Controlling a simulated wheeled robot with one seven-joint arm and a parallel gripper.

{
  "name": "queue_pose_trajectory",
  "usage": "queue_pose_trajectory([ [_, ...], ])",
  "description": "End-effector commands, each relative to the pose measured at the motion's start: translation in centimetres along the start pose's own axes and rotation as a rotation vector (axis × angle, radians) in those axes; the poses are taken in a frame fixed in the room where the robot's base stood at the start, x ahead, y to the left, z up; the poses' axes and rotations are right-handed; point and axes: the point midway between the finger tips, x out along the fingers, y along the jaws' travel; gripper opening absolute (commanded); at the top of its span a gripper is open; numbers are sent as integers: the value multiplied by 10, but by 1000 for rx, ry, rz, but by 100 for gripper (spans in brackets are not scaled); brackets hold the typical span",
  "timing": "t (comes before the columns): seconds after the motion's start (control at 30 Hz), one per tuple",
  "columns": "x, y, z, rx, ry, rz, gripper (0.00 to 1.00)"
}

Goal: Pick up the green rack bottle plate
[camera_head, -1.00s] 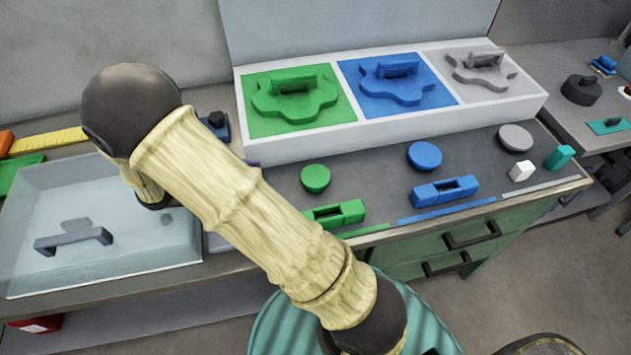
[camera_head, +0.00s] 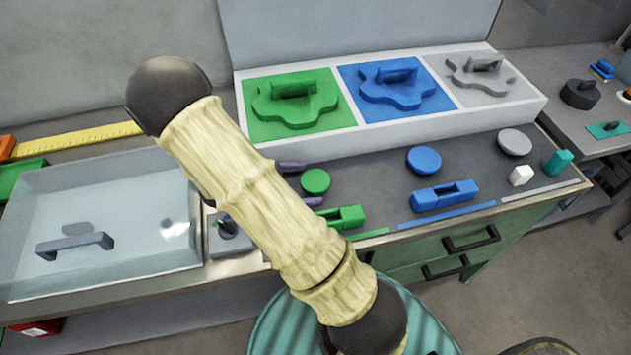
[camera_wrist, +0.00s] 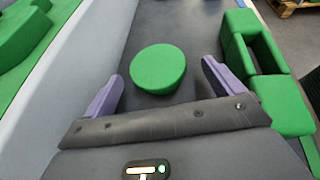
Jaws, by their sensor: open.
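In the head view the green rack section (camera_head: 252,88) holds a green plate with a wavy outline and an upright handle (camera_head: 295,100). A green round piece (camera_head: 316,181) and a green block with a slot (camera_head: 345,217) stand on the counter in front. My gripper (camera_head: 306,184) is open, its purple fingers on either side of the round piece. In the wrist view my gripper (camera_wrist: 158,85) shows the round piece (camera_wrist: 158,68) between its fingertips, seemingly untouched. The green block (camera_wrist: 262,60) is beside the right finger. I cannot tell which piece is the bottle plate.
Blue (camera_head: 400,86) and grey (camera_head: 480,78) plates fill the rack's other sections. A clear-lidded box (camera_head: 100,225) stands on the left. Blue and grey round pieces, a blue block (camera_head: 445,196) and small white and teal blocks lie along the counter to the right.

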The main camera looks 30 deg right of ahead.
Motion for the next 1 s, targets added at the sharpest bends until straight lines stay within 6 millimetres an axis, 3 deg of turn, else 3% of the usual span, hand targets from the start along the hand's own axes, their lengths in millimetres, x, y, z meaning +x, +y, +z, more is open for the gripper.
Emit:
queue_pose_trajectory([
  [0.37, 4, 0, 0, 1, 0, 0, 93],
  [0.73, 50, 3, 3, 0, -1, -1, 93],
  [1.0, 54, 4, 2, 1, -1, 1, 93],
])
